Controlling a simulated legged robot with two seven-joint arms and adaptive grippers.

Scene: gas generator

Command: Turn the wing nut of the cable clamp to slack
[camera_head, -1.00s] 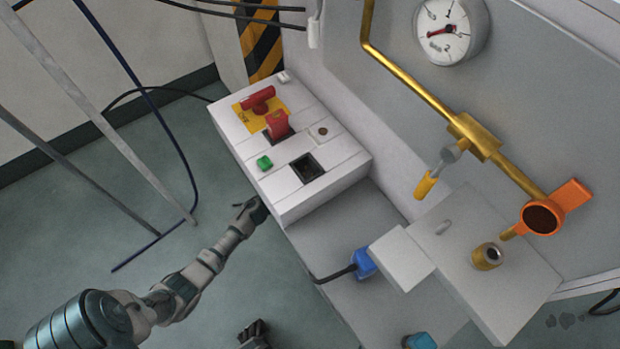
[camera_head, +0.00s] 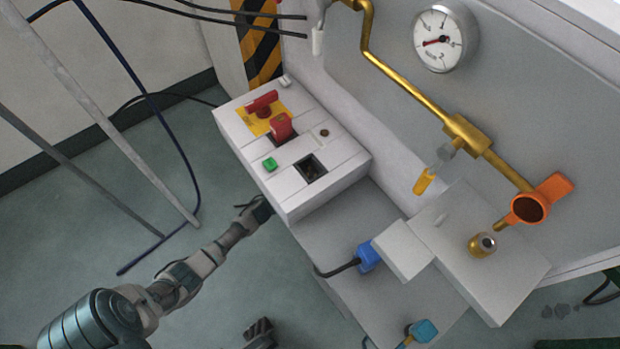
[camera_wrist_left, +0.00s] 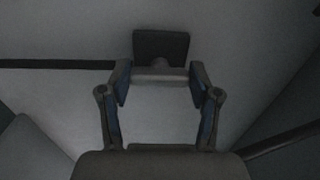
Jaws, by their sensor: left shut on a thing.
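My left gripper (camera_head: 263,209) is at the lower left side of the white control box in the head view, where the box and fingers hide its grasp. In the left wrist view, both fingers of the left gripper (camera_wrist_left: 160,82) close on the ends of a short grey bar, which appears to be the wing nut (camera_wrist_left: 160,75). Just beyond it is a dark square block, seemingly the cable clamp (camera_wrist_left: 160,43), against a pale surface. My right gripper (camera_head: 260,334) shows as a dark shape at the bottom edge; its finger opening is unclear.
The white control box (camera_head: 320,190) carries a red handle (camera_head: 262,103), a red switch and a green button (camera_head: 270,164). A blue plug (camera_head: 368,256) with a black cable sits below. A dark cable (camera_wrist_left: 60,64) runs left from the clamp. Metal poles stand at left; open floor lies between.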

